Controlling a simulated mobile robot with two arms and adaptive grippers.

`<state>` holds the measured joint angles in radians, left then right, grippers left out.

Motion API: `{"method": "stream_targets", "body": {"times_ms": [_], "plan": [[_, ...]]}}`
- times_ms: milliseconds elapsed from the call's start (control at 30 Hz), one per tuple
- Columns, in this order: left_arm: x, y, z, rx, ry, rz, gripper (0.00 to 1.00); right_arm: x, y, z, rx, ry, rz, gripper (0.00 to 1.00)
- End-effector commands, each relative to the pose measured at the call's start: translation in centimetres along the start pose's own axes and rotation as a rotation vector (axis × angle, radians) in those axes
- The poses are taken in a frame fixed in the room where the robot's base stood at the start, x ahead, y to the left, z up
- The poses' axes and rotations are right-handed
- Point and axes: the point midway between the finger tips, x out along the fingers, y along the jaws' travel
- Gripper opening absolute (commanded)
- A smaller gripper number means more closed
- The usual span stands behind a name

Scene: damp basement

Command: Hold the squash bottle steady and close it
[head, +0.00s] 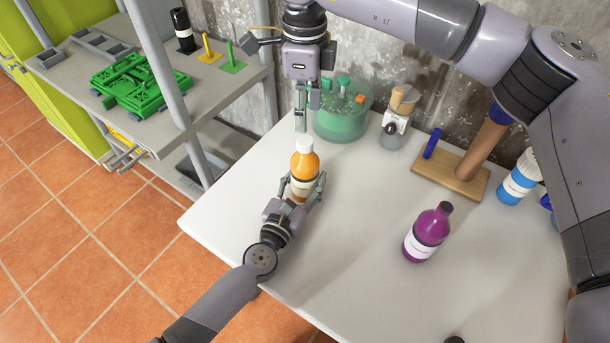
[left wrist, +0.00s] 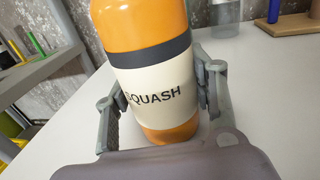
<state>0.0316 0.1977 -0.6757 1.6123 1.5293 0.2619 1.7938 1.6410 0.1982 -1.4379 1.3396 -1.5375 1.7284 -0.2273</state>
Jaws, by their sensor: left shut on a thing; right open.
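The squash bottle (head: 304,169) is orange with a white cap (head: 304,144) on top. It stands upright on the white table (head: 240,222), near its left edge. My left gripper (head: 303,187) is shut around the lower part of the bottle. In the left wrist view the squash bottle (left wrist: 150,85), with its "SQUASH" label, sits between both fingers; its top is out of that view. My right gripper (head: 306,112) is open, pointing down just above the cap with nothing between its fingers. How tightly the cap sits cannot be told.
A green round container (head: 341,112) stands close behind the right gripper. A glass jar with a wooden top (head: 397,118), a wooden stand (head: 450,176), a blue bottle (head: 519,180) and a purple bottle (head: 428,232) stand further right. A grey shelf (head: 65,68) holding a green crate (head: 138,85) is left.

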Motion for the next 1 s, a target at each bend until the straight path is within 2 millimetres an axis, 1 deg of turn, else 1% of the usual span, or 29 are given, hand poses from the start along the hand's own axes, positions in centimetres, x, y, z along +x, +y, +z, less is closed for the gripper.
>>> {"method": "stream_targets", "body": {"times_ms": [300, 400, 500, 633, 900, 1000], "plan": [[0.0, 0.0, 0.0, 0.000, 0.000, 0.000, 0.00, 4.7, 0.1, -0.1, 0.002, 0.001, 0.004, 0.44], [0.0, 0.0, 0.0, 0.000, 0.000, 0.000, 0.00, 6.0, 0.0, -0.1, 0.003, 0.002, 0.003, 0.44], [0.0, 0.0, 0.0, 0.000, 0.000, 0.000, 0.00, 7.0, 0.0, -0.1, 0.003, 0.001, 0.002, 0.44], [0.0, 0.0, 0.0, 0.000, 0.000, 0.000, 0.00, 7.5, 0.0, -0.1, 0.002, 0.001, 0.002, 0.44], [0.0, 0.0, 0.0, 0.000, 0.000, 0.000, 0.00, 7.6, 0.0, -0.1, 0.002, 0.001, 0.001, 0.44], [0.0, 0.0, 0.0, 0.000, 0.000, 0.000, 0.00, 7.6, 0.0, -0.1, 0.003, 0.001, 0.001, 0.38]]}}
